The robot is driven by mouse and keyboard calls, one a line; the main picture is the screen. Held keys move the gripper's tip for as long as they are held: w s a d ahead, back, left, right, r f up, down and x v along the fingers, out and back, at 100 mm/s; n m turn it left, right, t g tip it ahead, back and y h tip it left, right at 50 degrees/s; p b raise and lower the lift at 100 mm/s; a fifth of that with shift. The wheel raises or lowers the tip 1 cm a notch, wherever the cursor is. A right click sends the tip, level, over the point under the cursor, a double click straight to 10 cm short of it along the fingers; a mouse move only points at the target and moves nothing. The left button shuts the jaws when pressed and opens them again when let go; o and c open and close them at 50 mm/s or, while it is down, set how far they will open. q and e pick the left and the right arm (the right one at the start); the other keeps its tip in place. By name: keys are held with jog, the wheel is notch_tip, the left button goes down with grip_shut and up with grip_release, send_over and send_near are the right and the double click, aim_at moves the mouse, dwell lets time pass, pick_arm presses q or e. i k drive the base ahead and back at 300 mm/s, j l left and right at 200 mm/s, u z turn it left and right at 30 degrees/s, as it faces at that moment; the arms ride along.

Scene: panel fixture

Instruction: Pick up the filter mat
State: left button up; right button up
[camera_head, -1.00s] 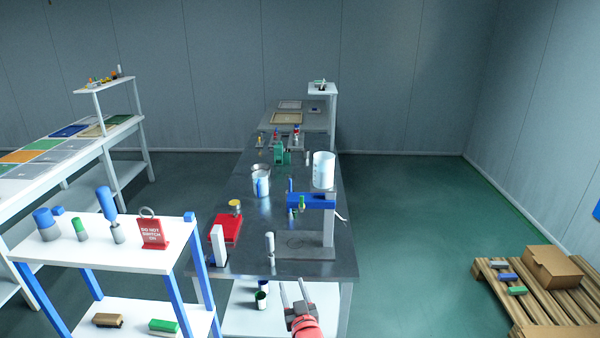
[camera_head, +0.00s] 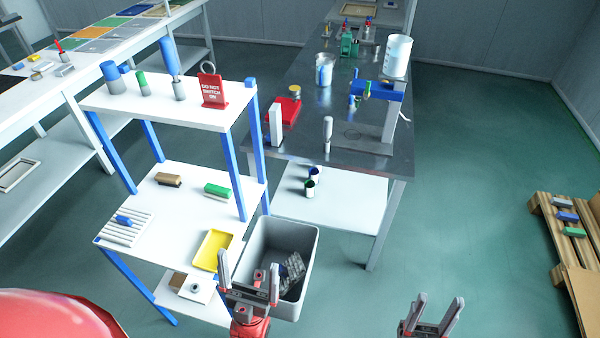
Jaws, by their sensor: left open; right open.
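A dark grey, textured piece (camera_head: 292,268) lies in the grey open bin (camera_head: 312,250) on the floor; it may be the filter mat, but I cannot tell for sure. My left gripper (camera_head: 248,282) is open in front of the bin's left side and overlaps it in the picture. The gripper hides part of the bin, and I see nothing between its fingers. My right gripper (camera_head: 437,310) is open and empty over the floor at the lower right, apart from the bin.
A white shelf unit with blue posts (camera_head: 240,185) stands left of the bin, with a yellow tray (camera_head: 214,250) and a ribbed white plate (camera_head: 128,228). The steel bench (camera_head: 290,143) stands behind the bin. A pallet (camera_head: 553,222) is at the right. Floor between is clear.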

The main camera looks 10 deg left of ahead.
aim_at(126, 227)
jog(key=u, duration=1.7)
jog(key=i+j, duration=0.2)
jog(key=j, duration=0.15)
jog(key=i+j, duration=0.45)
jog(key=j, duration=0.25)
